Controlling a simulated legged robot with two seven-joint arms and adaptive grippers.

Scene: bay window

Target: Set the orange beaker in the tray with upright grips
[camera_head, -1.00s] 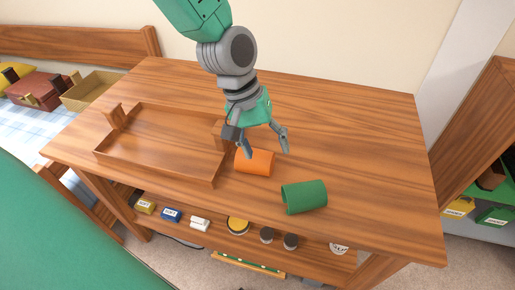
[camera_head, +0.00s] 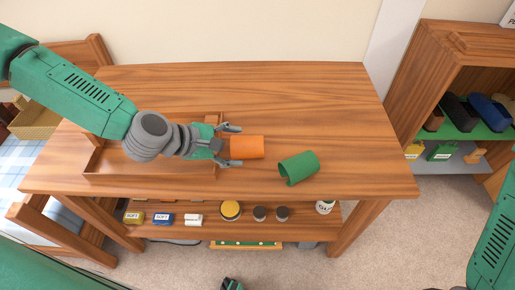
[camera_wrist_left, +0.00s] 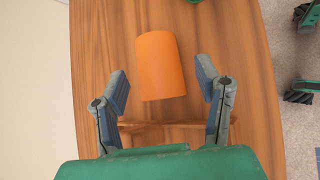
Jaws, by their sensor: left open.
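The orange beaker (camera_head: 248,147) lies on its side on the wooden table, just right of the tray. The wooden tray (camera_head: 112,166) has an upright grip at each end; my left arm hides much of it. My left gripper (camera_head: 236,146) is open, its fingers on either side of the orange beaker's near end. In the left wrist view the orange beaker (camera_wrist_left: 161,66) lies ahead between the open fingers (camera_wrist_left: 165,88), with gaps on both sides. The tray's end (camera_wrist_left: 165,127) shows below it.
A green beaker (camera_head: 298,168) lies on its side to the right of the orange one. The table (camera_head: 340,105) is clear at the back and right. A lower shelf holds small boxes and jars (camera_head: 230,209). A shelf unit (camera_head: 440,65) stands at the right.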

